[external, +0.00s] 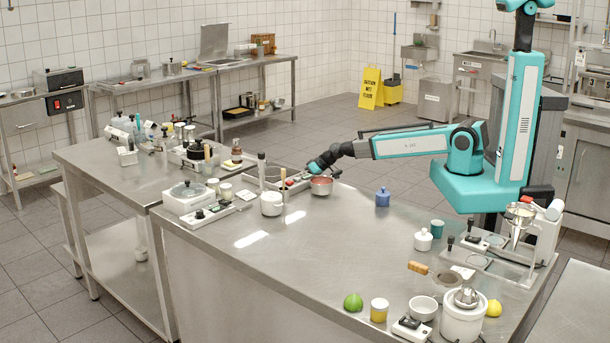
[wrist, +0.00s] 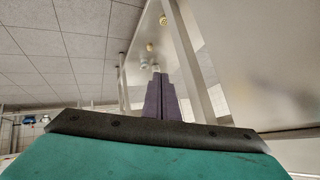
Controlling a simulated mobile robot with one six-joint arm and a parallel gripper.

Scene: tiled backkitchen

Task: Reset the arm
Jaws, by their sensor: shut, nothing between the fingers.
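My teal and black arm (external: 405,143) reaches left from its column along the far side of the steel table. Its wrist end is low over the back edge, just behind a copper-coloured bowl (external: 321,187). My gripper shows in the wrist view (wrist: 159,76) as two dark purple fingers side by side, shut with nothing between them. In the external view the fingertips are too small and crowded by small items to make out. I cannot tell whether the gripper touches anything there.
The steel table (external: 330,250) has a clear middle. A blue jar (external: 382,197) stands right of the bowl, a white jar (external: 271,203) left of it. A lime (external: 353,302), yellow jar (external: 379,310) and white bowl (external: 423,308) are near the front. A yellow floor sign (external: 370,88) stands behind.

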